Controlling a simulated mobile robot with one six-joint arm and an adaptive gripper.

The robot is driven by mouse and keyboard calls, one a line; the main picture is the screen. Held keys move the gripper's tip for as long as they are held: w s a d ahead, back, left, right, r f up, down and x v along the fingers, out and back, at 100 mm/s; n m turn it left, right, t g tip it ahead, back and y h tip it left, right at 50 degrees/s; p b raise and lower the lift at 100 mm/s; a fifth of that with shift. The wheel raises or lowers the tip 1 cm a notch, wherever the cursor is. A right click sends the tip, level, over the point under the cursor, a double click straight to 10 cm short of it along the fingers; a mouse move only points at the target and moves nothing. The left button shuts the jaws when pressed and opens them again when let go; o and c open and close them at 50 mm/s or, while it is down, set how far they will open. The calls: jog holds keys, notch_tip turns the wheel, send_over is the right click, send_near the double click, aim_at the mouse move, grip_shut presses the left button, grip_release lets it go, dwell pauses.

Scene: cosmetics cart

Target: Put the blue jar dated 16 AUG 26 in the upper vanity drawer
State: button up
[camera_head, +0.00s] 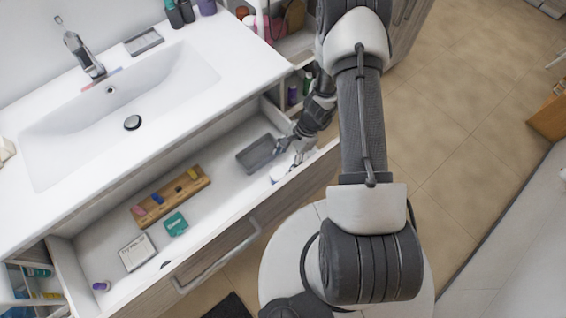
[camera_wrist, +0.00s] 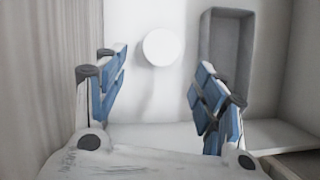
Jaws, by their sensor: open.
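The upper vanity drawer (camera_head: 225,215) is pulled open below the sink in the head view. My gripper (camera_head: 289,152) is inside its right end, beside a grey tray (camera_head: 257,153). In the wrist view my gripper (camera_wrist: 160,70) is open, and its blue-padded fingers are apart and empty. A round white top (camera_wrist: 160,47) shows beyond the fingertips, roughly between them, on the pale drawer floor. Its sides are hidden, so I cannot tell whether it is the blue jar's lid. No 16 AUG 26 date is readable in either view.
The grey tray (camera_wrist: 226,50) is right of the round top in the wrist view. A wooden holder (camera_head: 171,197), a teal box (camera_head: 176,224), a white box (camera_head: 137,252) and a purple-ended item (camera_head: 101,286) lie farther left in the drawer. Bare drawer floor separates them from the tray.

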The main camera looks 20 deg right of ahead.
jog(key=w+a+r+n+t+h, duration=0.15)
jog(key=r+n, duration=0.25)
jog(key=r, duration=1)
jog(key=a+r+n, duration=0.2)
jog(key=r+n, duration=0.2)
jog(key=r, duration=0.9)
jog(key=s+r+n+t+h, duration=0.3)
jog(key=s+r+n, duration=0.5)
jog(key=s+r, duration=0.9)
jog(key=shift+s+a+r+n+t, duration=0.15)
jog(key=shift+s+a+n+t, duration=0.1)
jog(key=shift+n+t, duration=0.1)
